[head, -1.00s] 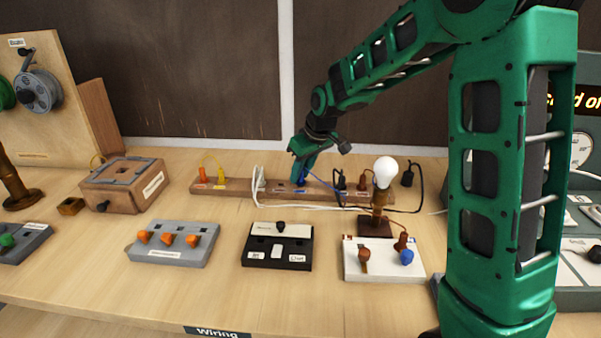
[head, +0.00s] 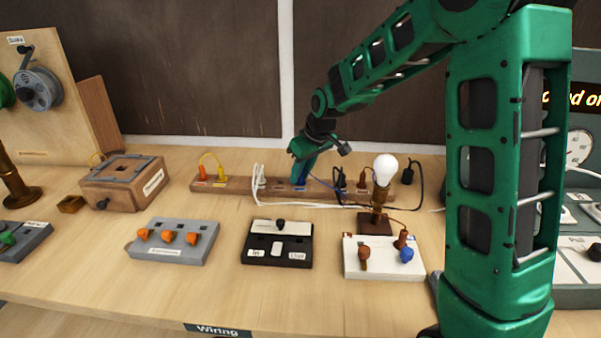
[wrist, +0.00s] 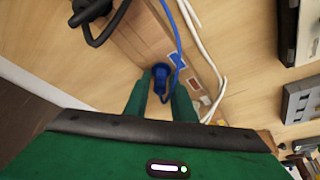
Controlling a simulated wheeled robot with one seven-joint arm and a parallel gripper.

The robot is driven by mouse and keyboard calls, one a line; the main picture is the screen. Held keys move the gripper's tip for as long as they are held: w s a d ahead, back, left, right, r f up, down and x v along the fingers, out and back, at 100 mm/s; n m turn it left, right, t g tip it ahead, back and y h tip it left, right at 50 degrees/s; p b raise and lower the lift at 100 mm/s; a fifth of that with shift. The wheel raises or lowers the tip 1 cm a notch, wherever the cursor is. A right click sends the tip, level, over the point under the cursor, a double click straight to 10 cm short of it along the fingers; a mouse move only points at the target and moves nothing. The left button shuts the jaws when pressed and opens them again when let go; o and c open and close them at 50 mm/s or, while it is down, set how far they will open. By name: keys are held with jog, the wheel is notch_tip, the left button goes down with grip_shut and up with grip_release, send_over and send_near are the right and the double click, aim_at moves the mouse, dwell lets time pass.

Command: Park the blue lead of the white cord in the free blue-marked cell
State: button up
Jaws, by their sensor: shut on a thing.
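The blue lead's plug (wrist: 160,76) is between the two fingers of my gripper (wrist: 161,100) in the wrist view, and the gripper is shut on it. Its thin blue wire runs up the wrist view. In the head view my gripper (head: 300,178) points down at the middle of the wooden strip (head: 237,186). A blue-marked label (wrist: 176,58) lies beside the plug on the strip. The plug's tip is hidden, so I cannot tell whether it sits in a cell. The white cord (wrist: 204,38) runs along the strip.
Orange and yellow plugs (head: 221,174) stand at the strip's left, dark plugs (head: 341,180) to the right. A lamp with a white bulb (head: 385,168) stands in front. A black switch box (head: 262,257) and grey block (head: 170,254) sit nearer, with bare table between.

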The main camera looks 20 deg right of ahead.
jog(key=o, duration=1.1)
jog(key=v, duration=1)
jog(key=shift+r, duration=0.4)
jog(key=shift+s+f, duration=0.1)
jog(key=shift+s, duration=0.05)
